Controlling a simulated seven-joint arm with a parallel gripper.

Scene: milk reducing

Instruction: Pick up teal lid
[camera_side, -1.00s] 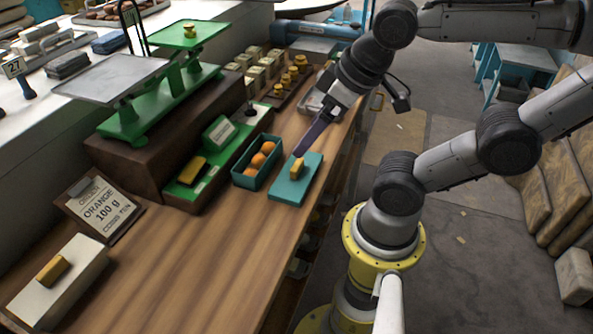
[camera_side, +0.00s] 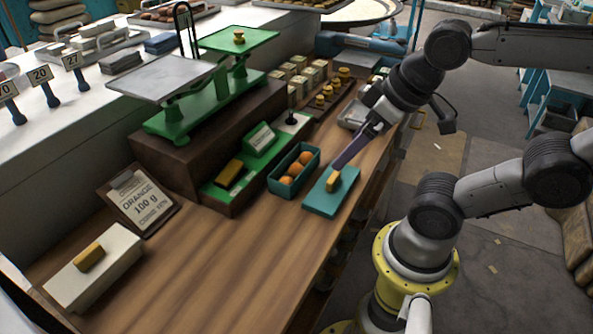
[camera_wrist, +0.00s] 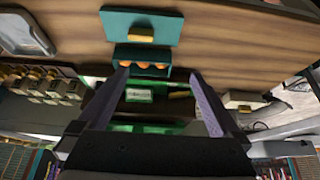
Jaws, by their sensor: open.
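The teal lid (camera_side: 318,201) lies flat on the wooden counter near its right edge, with a yellow handle (camera_side: 333,181) on top. In the wrist view the lid (camera_wrist: 115,23) is at the top, its handle (camera_wrist: 141,34) at its lower edge. My gripper (camera_side: 337,166) reaches down from the upper right, its purple fingers close to the handle in the side view. In the wrist view the two fingers of my gripper (camera_wrist: 158,77) are spread wide with nothing between them. I cannot tell whether a finger touches the handle.
A teal box (camera_side: 278,186) with orange balls stands just left of the lid. The front counter is clear.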

